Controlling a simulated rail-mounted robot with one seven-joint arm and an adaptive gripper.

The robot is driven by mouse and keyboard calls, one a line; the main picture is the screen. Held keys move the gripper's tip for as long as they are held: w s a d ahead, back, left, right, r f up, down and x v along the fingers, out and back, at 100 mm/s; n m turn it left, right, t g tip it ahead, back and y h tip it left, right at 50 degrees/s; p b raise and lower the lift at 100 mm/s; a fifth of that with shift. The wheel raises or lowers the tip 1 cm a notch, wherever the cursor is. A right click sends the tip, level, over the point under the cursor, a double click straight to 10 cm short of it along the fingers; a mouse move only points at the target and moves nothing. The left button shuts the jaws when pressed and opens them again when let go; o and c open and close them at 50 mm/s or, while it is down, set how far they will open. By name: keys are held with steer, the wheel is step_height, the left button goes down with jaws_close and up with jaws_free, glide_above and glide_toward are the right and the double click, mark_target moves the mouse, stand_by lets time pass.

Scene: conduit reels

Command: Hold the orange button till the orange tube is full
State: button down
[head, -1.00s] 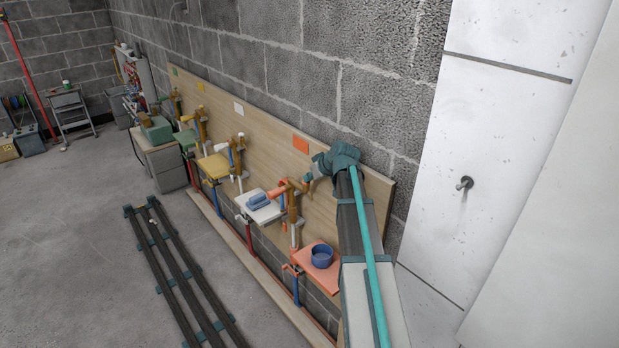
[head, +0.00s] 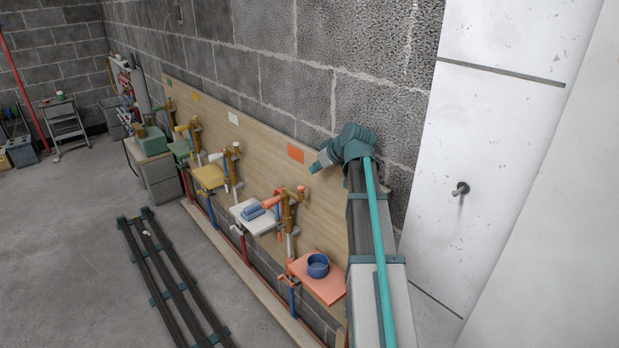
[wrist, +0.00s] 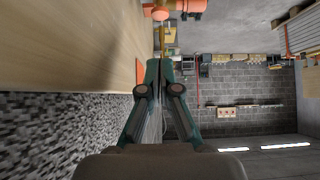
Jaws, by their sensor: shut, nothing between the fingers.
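My gripper (head: 316,168) is shut and empty in the head view, in front of the wooden board and close to the orange label (head: 295,153). It is above and right of the brown pipe fitting (head: 287,212) with its orange part (head: 273,201), apart from both. In the wrist view my gripper's fingers (wrist: 157,66) meet, pointing toward an orange fitting (wrist: 190,6) at the top edge, with a gap between. An orange shelf (head: 327,289) with a blue bowl (head: 318,266) sits below. I cannot clearly pick out the orange button or the orange tube's fill level.
The wooden board (head: 262,172) runs along the block wall with similar fittings above white, yellow and green shelves. A blue item (head: 254,212) lies on the white shelf (head: 260,224). Dark floor rails (head: 165,270) lie to the left. Open floor is beyond them.

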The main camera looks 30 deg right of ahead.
steer(key=shift+v, duration=1)
steer(key=shift+m, duration=0.3)
steer(key=s+a+f+m+g, duration=0.2)
steer(key=s+a+f+g, duration=0.3)
steer(key=f, duration=0.9)
steer(key=s+a+f+m+h, duration=0.1)
steer(key=s+a+f, duration=0.35)
steer(key=f, duration=0.85)
steer(key=s+a+f+m+g, duration=0.25)
steer(key=s+f, duration=0.45)
steer(key=f, duration=0.7)
steer(key=s+a+f+n+g, duration=0.1)
steer(key=s+a+f, duration=0.3)
steer(key=s, duration=0.8)
steer(key=s+a+f+n+g, duration=0.1)
steer(key=s+a+f+g, duration=0.3)
steer(key=s+f, duration=0.5)
steer(key=s+a+f+n+g+h, duration=0.1)
steer(key=s+a+f+g, duration=0.2)
steer(key=s, duration=1.2)
step_height(320, 180, down, 4)
steer(key=a, duration=0.3)
steer(key=shift+f, duration=0.2)
